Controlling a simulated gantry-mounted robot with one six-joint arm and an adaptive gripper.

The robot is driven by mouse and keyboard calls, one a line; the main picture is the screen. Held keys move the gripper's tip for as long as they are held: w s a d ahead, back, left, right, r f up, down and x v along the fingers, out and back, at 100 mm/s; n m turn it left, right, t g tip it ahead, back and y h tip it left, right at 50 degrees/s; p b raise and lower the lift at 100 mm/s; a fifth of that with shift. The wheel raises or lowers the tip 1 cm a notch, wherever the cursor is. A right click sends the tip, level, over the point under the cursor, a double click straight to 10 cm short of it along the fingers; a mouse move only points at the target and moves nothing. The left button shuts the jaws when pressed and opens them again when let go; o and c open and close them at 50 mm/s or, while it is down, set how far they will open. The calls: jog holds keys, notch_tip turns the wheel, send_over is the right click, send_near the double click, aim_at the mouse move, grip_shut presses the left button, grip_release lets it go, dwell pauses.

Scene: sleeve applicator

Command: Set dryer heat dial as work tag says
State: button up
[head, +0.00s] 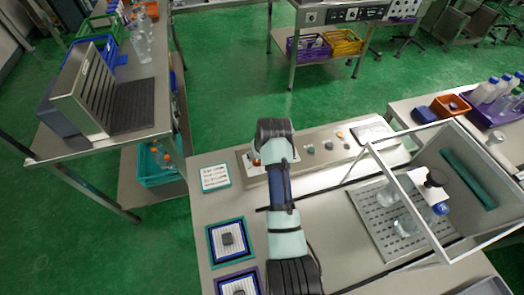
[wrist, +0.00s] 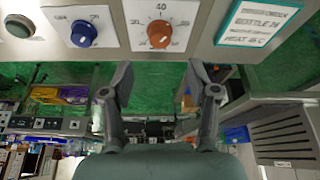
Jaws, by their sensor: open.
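An orange dial (wrist: 158,34) sits on a white scale plate marked with numbers, 40 at its top, in the wrist view. A blue dial (wrist: 84,34) with its own scale is to its left. Which way the orange dial points is too small to tell. The teal-edged work tag (wrist: 258,20) lies to the right of the dials; it also shows in the head view (head: 215,177). Its last line seems to start with HEAT, but the value is unclear. My gripper (wrist: 161,72) is open and empty, its fingertips apart, just below the orange dial in the picture and not visibly touching it.
A round green button (wrist: 20,25) is left of the blue dial. A clear-walled frame (head: 400,185) with bottles over a perforated tray stands right of my arm. Two square-patterned pads (head: 231,242) lie at the front left of the table.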

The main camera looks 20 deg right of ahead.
jog(key=shift+v, duration=1.9)
jog(key=s+a+r+t, duration=0.2)
jog(key=s+a, duration=0.1)
jog(key=a, duration=0.3)
jog(key=s+a+r+t, duration=0.2)
jog(key=s+a, duration=0.1)
jog(key=a, duration=0.3)
jog(key=s+a+r+t, duration=0.4)
jog(key=s+a+r, duration=0.3)
jog(key=s, duration=0.4)
notch_tip(320, 180, up, 32)
jog(key=p, duration=3.1)
jog(key=shift+w+d+n+p, duration=0.25)
jog(key=shift+d+n+p, duration=0.05)
jog(key=shift+d+p, duration=0.1)
